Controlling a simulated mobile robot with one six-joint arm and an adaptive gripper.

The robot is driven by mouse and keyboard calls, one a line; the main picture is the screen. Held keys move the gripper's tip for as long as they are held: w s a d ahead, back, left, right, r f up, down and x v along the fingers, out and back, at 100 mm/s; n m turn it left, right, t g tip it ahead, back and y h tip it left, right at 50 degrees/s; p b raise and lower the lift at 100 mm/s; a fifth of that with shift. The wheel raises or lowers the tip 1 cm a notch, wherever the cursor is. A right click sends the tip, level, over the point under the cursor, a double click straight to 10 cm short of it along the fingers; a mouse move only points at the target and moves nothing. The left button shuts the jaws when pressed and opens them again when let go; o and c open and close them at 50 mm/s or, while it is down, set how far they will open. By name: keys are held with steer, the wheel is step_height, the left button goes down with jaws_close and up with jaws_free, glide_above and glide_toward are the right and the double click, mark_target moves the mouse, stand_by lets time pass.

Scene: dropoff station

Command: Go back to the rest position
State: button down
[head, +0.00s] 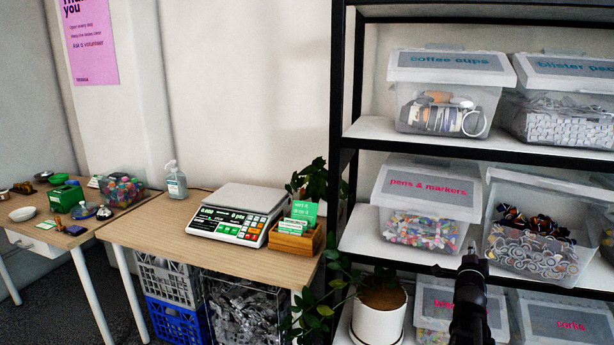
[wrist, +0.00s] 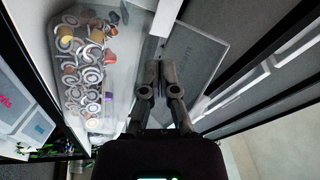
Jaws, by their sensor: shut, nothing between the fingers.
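My gripper (head: 472,262) shows at the lower right of the head view, in front of the black shelving unit (head: 345,150). In the wrist view my gripper (wrist: 158,78) has its fingers together, with nothing between them. It appears in front of a clear bin (wrist: 115,50) holding round metallic and coloured pieces and a grey label. In the head view a bin (head: 535,235) of similar pieces stands on the middle shelf, just right of and above my gripper. I cannot tell whether the fingertips touch the bin.
Other bins, such as pens & markers (head: 425,205) and coffee cups (head: 445,95), fill the shelves. A potted plant (head: 378,315) stands left of my gripper. A wooden table (head: 150,232) holds a scale (head: 235,215) and a sanitizer bottle (head: 175,182); crates (head: 170,285) stand beneath.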

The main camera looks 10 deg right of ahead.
steer(key=w+a+f+n+g+y, duration=0.2)
steer(key=w+a+f+n+y, duration=0.1)
steer(key=a+f, duration=0.3)
steer(key=w+a+f+n+g+y, duration=0.1)
steer(key=w+a+f+n+y, duration=0.25)
steer(key=a, duration=0.45)
steer(key=s+a+f+n+g+y, duration=0.35)
steer(key=a+f+n, duration=0.2)
steer(key=a, duration=0.55)
steer(key=s+a+f+n+g+y, duration=0.2)
steer(key=a+f+n+g, duration=0.3)
steer(key=a, duration=0.7)
steer(key=s+a+f+n+g, duration=0.2)
steer(key=s+a+n+g, duration=0.2)
steer(key=s+a, duration=0.55)
step_height(320, 180, up, 20)
steer(key=p, duration=2)
steer(key=shift+w+f+y, duration=0.15)
steer(key=shift+w+y, duration=0.1)
steer(key=shift+y, duration=0.15)
